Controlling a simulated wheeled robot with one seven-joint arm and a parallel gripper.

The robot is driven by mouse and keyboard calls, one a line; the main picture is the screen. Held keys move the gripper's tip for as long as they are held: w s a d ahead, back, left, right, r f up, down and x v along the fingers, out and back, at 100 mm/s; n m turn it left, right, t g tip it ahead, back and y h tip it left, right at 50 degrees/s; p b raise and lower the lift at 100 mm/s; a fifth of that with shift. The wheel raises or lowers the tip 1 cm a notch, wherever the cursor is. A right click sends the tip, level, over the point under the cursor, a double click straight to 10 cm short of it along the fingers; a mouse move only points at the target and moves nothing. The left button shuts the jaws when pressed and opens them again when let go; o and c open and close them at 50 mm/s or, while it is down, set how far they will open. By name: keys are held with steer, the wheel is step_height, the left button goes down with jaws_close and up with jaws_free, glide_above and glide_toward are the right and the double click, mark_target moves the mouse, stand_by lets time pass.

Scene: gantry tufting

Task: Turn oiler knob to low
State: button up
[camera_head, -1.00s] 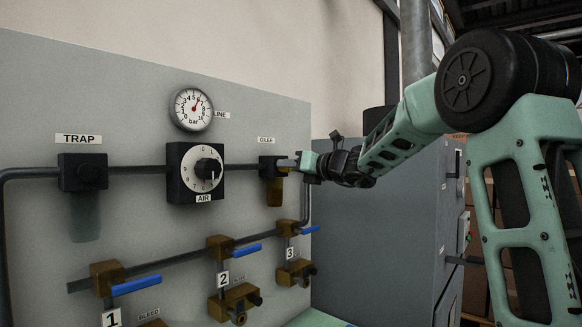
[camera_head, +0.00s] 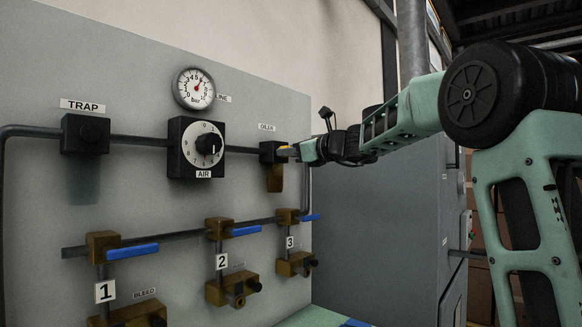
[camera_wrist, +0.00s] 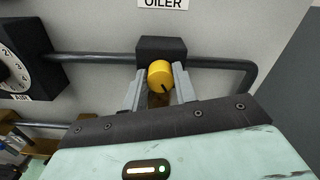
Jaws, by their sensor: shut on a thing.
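The oiler (camera_head: 268,153) is a black block on the pipe at the right of the grey panel, with an amber bowl (camera_head: 274,180) below it and an OILER label (camera_wrist: 163,3) above. Its yellow knob (camera_wrist: 160,75) faces the wrist camera and has a dark pointer mark at its lower right. My gripper (camera_wrist: 158,86) is shut on the knob, one finger on each side. In the head view my gripper (camera_head: 292,152) reaches the oiler from the right and hides most of the knob. I cannot read any low marking.
The air regulator dial (camera_head: 203,146) and the gauge (camera_head: 194,88) are left of the oiler. The trap (camera_head: 85,134) is further left. Blue-handled valves (camera_head: 132,251) run along a lower pipe. A grey cabinet (camera_head: 375,235) stands at the right, below my arm.

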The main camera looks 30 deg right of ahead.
steer(key=n+b, duration=1)
steer(key=n, duration=0.1)
steer(key=shift+f+b, duration=0.25)
steer(key=shift+b, duration=0.15)
steer(key=shift+n, duration=0.4)
steer(key=shift+a, duration=0.1)
steer(key=o, duration=1)
steer(key=shift+r, duration=0.1)
steer(key=shift+s, duration=0.1)
steer(key=b+v, duration=0.2)
steer(key=v, duration=1.5)
steer(key=shift+s+r+b, duration=0.1)
steer(key=shift+s+b, duration=0.05)
steer(key=shift+b, duration=0.2)
